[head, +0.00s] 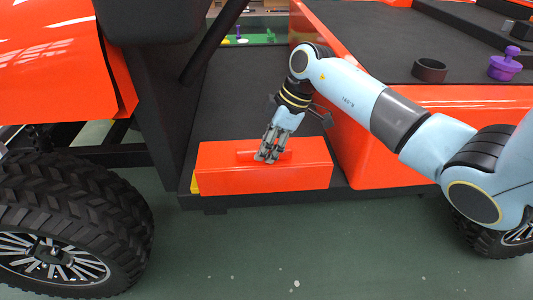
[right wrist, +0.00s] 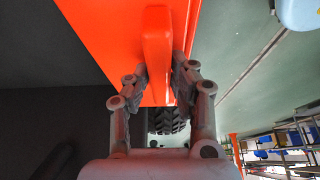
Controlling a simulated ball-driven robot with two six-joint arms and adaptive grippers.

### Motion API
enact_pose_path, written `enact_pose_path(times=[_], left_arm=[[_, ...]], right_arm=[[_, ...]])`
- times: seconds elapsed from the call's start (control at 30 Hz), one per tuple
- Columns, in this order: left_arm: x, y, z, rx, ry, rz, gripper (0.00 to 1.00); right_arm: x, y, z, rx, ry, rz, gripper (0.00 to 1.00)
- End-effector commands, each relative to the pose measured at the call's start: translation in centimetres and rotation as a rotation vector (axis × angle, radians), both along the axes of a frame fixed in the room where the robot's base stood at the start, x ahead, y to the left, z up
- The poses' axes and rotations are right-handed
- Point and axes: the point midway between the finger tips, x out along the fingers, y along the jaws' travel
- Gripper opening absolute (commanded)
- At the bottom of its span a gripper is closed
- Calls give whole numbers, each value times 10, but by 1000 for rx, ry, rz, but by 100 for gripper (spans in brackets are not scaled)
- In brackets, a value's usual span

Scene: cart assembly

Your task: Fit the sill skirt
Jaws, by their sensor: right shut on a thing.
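The sill skirt (head: 300,178) is a long orange block with a raised grip bar on it. In the head view it stands at the near edge of the cart's black floor, between the left front body and the orange right body. My right gripper (head: 268,156) is shut on its grip bar from above. The right wrist view shows the bar (right wrist: 156,40) between the two fingers (right wrist: 160,75), with the orange face (right wrist: 110,20) beside it. Whether the skirt touches the sill (head: 345,195) is hidden behind it. My left gripper is not in view.
A yellow piece (head: 195,183) shows at the skirt's left end. A large black wheel (head: 75,220) stands at left. A black ring (head: 429,70) and a purple knobbed part (head: 505,64) sit on the right deck. The green floor (head: 300,250) in front is clear.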

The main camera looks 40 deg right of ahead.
Motion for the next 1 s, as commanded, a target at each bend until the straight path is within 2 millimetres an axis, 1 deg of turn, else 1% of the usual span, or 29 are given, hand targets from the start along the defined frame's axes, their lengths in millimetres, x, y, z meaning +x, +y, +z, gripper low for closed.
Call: enact_pose_path(times=[0.1,0.23,0.33,0.47,0.53,0.8,1.0], left_arm=[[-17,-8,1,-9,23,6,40],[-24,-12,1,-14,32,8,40],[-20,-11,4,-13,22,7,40],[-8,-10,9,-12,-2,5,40],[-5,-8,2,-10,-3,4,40],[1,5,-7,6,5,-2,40],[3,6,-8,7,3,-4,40]], right_arm=[[1,0,3,0,-3,1,0],[1,0,3,0,-4,2,0],[1,1,4,1,-4,2,0],[1,1,4,0,-5,2,0],[0,1,-5,1,-2,1,0],[0,1,-33,0,-1,2,0],[0,1,-44,0,-4,2,0]])
